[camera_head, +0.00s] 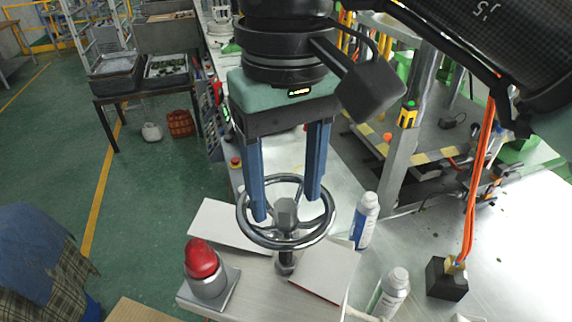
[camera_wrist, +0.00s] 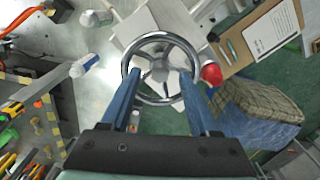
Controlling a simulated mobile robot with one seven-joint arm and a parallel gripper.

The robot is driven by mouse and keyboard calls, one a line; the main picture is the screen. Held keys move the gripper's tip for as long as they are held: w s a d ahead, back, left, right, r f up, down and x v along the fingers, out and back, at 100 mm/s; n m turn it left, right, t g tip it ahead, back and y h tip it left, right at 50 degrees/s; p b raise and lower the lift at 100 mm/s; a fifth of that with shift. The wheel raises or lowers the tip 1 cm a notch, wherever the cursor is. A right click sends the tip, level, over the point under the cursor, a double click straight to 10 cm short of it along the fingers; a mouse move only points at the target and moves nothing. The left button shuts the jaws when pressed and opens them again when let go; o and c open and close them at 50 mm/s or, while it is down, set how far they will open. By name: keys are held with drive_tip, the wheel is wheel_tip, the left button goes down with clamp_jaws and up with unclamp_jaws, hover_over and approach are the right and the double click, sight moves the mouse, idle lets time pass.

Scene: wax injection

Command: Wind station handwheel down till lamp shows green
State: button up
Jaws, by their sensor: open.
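The chrome handwheel (camera_head: 242,228) stands on a short shaft above the light metal station top (camera_head: 240,289). It also shows in the wrist view (camera_wrist: 161,37), face-on, with spokes and a hub. The lamp (camera_head: 202,260) is a dome on a grey base left of the wheel, and it looks red; its red dome shows right of the wheel in the wrist view (camera_wrist: 211,74). My gripper (camera_head: 287,207) is above the wheel with its two blue fingers apart, pointing down. In the wrist view the fingers (camera_wrist: 160,88) overlap the near part of the rim. I cannot tell whether they touch it.
White spray bottles (camera_head: 366,220) (camera_head: 390,294) stand right of the wheel. A black block with orange cables (camera_head: 447,279) is farther right. A clipboard (camera_wrist: 262,38) lies beyond the lamp in the wrist view. A plaid-and-blue cloth shape (camera_head: 42,262) is at the lower left.

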wheel_tip(320, 180, up, 12)
drive_tip(key=p, duration=0.9)
drive_tip(key=shift+f, duration=0.1)
